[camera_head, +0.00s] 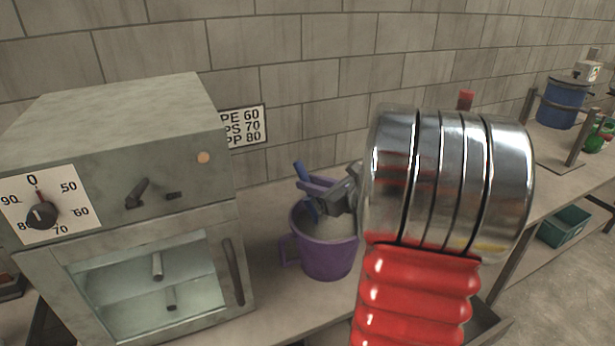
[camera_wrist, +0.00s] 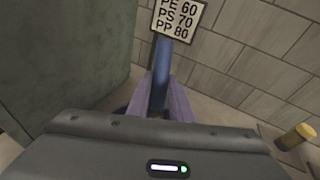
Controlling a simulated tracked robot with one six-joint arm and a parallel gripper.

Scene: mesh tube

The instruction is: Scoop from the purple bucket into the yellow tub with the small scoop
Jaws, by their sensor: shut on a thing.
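The purple bucket (camera_head: 327,260) stands on the bench right of the oven, with pale material inside. My gripper (camera_head: 314,193) is over the bucket's mouth, its purple fingers shut on a blue handle, which I take to be the small scoop (camera_head: 301,171). The blue handle also shows between the fingers in the wrist view (camera_wrist: 160,80). The scoop's bowl is hidden, so I cannot tell how deep it sits or whether it is loaded. The yellow tub is not clearly seen; a small yellowish cylinder (camera_wrist: 297,136) at the right of the wrist view may or may not be it.
A grey oven (camera_head: 125,180) with a dial stands close on the left. A sign (camera_head: 243,127) is on the block wall behind. My arm hides much of the bench on the right. A blue pot (camera_head: 562,103) stands far right, and a teal bin (camera_head: 564,227) lies lower.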

